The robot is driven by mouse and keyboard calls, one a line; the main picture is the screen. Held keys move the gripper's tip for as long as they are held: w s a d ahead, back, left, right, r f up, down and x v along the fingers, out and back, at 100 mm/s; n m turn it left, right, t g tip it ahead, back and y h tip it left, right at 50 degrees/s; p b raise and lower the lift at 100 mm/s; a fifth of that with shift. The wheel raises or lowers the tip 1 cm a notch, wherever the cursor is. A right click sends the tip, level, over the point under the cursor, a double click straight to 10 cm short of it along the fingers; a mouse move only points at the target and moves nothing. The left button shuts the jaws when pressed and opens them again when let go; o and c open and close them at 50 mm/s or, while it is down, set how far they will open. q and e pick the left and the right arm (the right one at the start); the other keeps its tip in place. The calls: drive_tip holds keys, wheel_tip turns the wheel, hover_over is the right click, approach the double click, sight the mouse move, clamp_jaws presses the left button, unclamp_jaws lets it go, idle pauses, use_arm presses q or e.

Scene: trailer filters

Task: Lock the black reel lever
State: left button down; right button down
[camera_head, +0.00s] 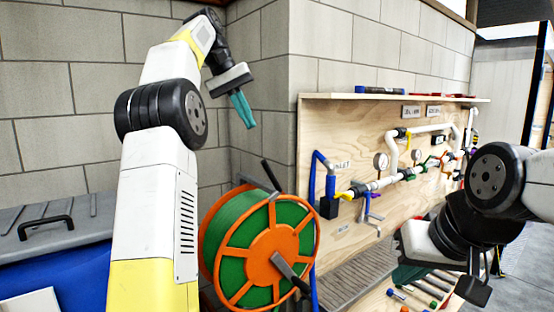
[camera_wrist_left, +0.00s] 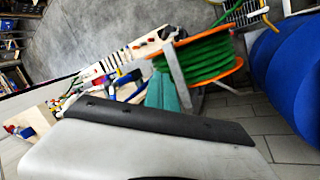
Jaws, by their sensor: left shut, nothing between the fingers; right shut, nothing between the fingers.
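The hose reel (camera_head: 272,241), with orange flanges and green hose, stands below and right of my left gripper in the head view. A thin black lever (camera_head: 270,174) sticks up, tilted, at the reel's top. A grey crank with a black end (camera_head: 290,272) crosses the reel's front. My left gripper (camera_head: 243,110) has teal fingers, is shut and empty, and hangs above the reel, apart from it. The left wrist view shows the green reel (camera_wrist_left: 205,57) beyond the teal fingers (camera_wrist_left: 165,95); the black lever is not clear there. My right gripper (camera_head: 405,274) is shut and low at right, partly hidden by its wrist.
A wooden panel (camera_head: 345,125) with pipes, gauges and valves stands right of the reel. A blue bin (camera_head: 60,270) with a grey lid (camera_head: 85,212) is at left. A block wall (camera_head: 90,100) stands close behind my left arm. A grey grated shelf (camera_head: 355,280) sits below the panel.

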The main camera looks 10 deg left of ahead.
sight(263, 160)
use_arm(q)
drive_tip(key=shift+f, duration=0.15)
drive_tip(key=s+d+f, duration=0.2)
drive_tip(key=d+f, duration=0.3)
drive_tip(key=f, duration=0.5)
drive_tip(key=shift+s, duration=0.3)
idle(0.5)
drive_tip(key=shift+s+a+t, duration=0.2)
drive_tip(key=shift+t, duration=0.1)
